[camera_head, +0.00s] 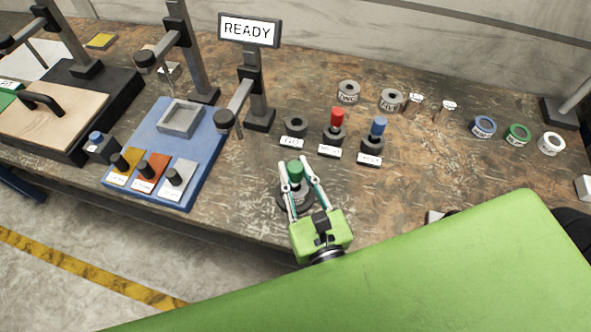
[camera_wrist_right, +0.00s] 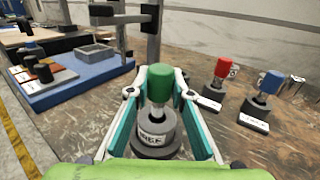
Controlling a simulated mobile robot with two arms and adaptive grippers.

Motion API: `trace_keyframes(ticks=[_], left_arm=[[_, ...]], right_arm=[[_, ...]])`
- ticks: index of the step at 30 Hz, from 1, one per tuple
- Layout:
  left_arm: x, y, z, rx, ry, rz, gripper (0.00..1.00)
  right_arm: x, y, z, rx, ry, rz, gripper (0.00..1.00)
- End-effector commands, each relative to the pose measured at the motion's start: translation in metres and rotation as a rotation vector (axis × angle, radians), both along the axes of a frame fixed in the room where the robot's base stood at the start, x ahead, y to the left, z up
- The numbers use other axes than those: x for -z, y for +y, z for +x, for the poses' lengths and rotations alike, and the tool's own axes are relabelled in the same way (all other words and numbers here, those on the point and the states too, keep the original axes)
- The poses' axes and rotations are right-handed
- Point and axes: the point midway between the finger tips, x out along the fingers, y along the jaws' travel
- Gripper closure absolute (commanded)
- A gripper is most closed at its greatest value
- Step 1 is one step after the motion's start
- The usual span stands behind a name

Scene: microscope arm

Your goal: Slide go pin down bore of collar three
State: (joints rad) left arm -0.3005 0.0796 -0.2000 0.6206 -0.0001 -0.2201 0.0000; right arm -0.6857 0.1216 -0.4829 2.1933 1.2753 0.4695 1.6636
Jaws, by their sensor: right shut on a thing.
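The go pin appears to be the green-topped pin (camera_head: 295,170), upright in front of the robot. My right gripper (camera_head: 296,166) is shut on its green head, one finger on each side, as the right wrist view also shows (camera_wrist_right: 163,80). Below the head, a short length of pale shank (camera_wrist_right: 157,109) meets a grey collar (camera_wrist_right: 155,127) on a wider dark base. The collar's label is only partly readable, so I cannot be sure of its number. The pin's lower end is hidden, and its depth in the bore cannot be told. My left gripper is not in view.
A red-topped pin (camera_head: 337,118) and a blue-topped pin (camera_head: 378,127) stand close behind on labelled blocks. A stand with a READY sign (camera_head: 249,30) rises behind left. A blue tray (camera_head: 150,130) lies left. Several loose rings lie at the back right.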

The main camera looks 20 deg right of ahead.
Motion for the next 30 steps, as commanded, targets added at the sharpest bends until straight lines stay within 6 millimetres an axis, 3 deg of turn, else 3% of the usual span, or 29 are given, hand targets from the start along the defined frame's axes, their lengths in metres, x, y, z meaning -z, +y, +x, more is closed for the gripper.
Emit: trace_keyframes(ticks=[26,27,29,30], left_arm=[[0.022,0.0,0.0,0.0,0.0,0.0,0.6],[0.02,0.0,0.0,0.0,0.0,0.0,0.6],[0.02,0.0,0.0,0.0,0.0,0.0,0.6],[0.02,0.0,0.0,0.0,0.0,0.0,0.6]], right_arm=[[0.023,0.0,0.0,0.0,-0.001,0.0,1.0],[0.021,0.0,0.0,0.0,-0.002,0.0,0.72],[0.021,0.0,0.0,0.0,-0.001,0.0,0.6],[0.021,0.0,0.0,0.0,-0.001,0.0,0.6]])
